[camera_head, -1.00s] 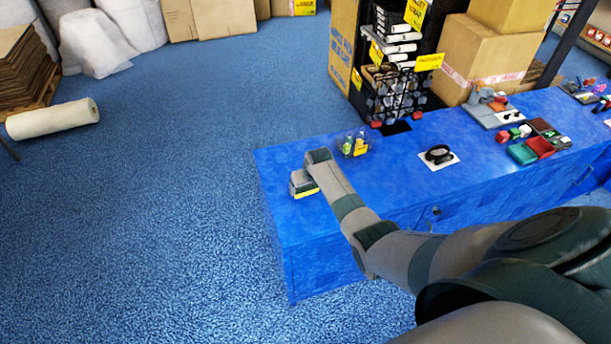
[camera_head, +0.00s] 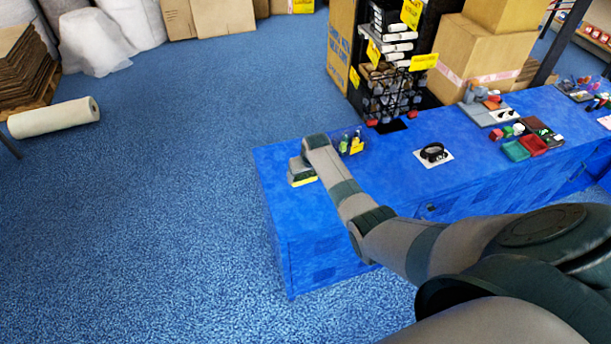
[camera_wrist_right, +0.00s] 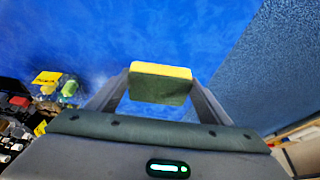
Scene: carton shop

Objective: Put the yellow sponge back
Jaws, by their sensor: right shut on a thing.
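The yellow sponge (camera_wrist_right: 161,71) has a dark green side and sits between the two fingers of my right gripper (camera_wrist_right: 160,88) in the right wrist view. In the head view my right gripper (camera_head: 302,176) is over the left end of the blue counter (camera_head: 290,220), with a yellow strip of the sponge (camera_head: 303,182) showing under it. I cannot tell whether the sponge touches the counter top. My left gripper is not in view.
A clear container of small bottles (camera_head: 351,143) with a yellow tag stands just right of my gripper. A black ring on a white card (camera_head: 433,154), coloured trays (camera_head: 525,147) and a black wire rack (camera_head: 392,95) are farther right. The counter's left end is mostly clear.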

